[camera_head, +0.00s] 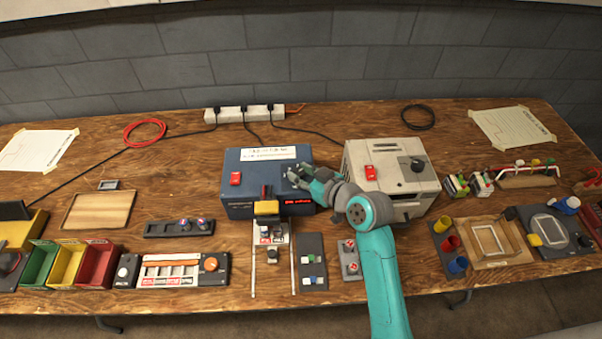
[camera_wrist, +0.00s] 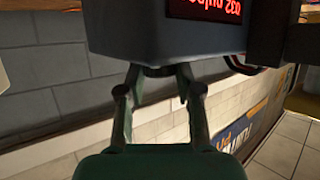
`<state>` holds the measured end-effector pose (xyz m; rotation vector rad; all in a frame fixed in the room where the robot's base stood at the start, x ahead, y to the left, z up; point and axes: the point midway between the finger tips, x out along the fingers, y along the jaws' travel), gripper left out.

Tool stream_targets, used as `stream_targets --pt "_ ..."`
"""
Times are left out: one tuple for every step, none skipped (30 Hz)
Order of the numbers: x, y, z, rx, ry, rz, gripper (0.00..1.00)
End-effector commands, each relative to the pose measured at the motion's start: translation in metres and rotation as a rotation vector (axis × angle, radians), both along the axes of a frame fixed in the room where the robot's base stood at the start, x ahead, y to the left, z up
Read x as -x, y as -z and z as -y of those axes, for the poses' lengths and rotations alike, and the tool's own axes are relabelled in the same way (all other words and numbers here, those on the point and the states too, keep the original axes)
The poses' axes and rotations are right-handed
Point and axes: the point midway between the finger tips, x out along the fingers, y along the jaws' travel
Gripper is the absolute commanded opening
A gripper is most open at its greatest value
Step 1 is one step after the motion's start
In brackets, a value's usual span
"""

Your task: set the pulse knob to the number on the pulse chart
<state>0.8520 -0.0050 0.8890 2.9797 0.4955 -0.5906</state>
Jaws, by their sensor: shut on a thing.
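A blue box (camera_head: 240,190) stands at the middle back of the table, with a red lit display (camera_head: 297,201) on its front. The display (camera_wrist: 205,9) also shows in the wrist view, with upside-down text too small to read surely. My gripper (camera_head: 292,177) is at the box's top right in the head view. In the wrist view my gripper (camera_wrist: 160,78) is shut on a dark knob (camera_wrist: 160,71) against the box. The fingers hide most of the knob, so its pointer cannot be seen. Which paper is the pulse chart cannot be told.
A white box (camera_head: 370,190) with a black knob (camera_head: 416,163) stands close to the right of my gripper. A paper (camera_head: 35,150) lies far left and another (camera_head: 512,127) far right, both unreadable. A power strip (camera_head: 250,113) lies behind. Small fixtures crowd the front.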

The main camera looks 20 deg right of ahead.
Motion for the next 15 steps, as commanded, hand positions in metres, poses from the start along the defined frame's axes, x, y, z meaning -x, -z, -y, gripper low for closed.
stream_targets --pt "-0.0008 0.0000 0.0025 0.000 -0.024 0.000 0.00" --pt "-0.0007 0.0001 0.0025 -0.001 -0.041 0.000 0.00" --pt "-0.0010 -0.0002 0.0029 0.000 -0.061 0.000 0.00" --pt "-0.0011 -0.0003 0.0030 0.001 -0.076 0.000 0.00" --pt "-0.0012 -0.0005 0.0028 0.000 -0.092 0.000 0.00" --pt "-0.0013 -0.0003 0.0030 -0.001 -0.109 0.000 0.00" --pt "-0.0012 0.0001 0.0033 0.001 -0.121 -0.001 0.00" --pt "-0.0012 0.0003 0.0033 0.001 -0.133 -0.001 0.00" --pt "-0.0013 0.0003 0.0032 0.001 -0.148 -0.001 0.00" --pt "-0.0013 0.0003 0.0031 0.001 -0.158 -0.001 0.00" --pt "-0.0013 0.0000 0.0029 0.000 -0.168 -0.001 0.00" --pt "-0.0015 -0.0001 0.0032 0.001 -0.177 0.000 0.00" --pt "-0.0015 -0.0001 0.0033 0.001 -0.183 -0.001 0.00" --pt "-0.0015 0.0000 0.0033 0.001 -0.189 -0.001 0.00" --pt "-0.0015 0.0002 0.0032 0.001 -0.196 -0.001 0.00"
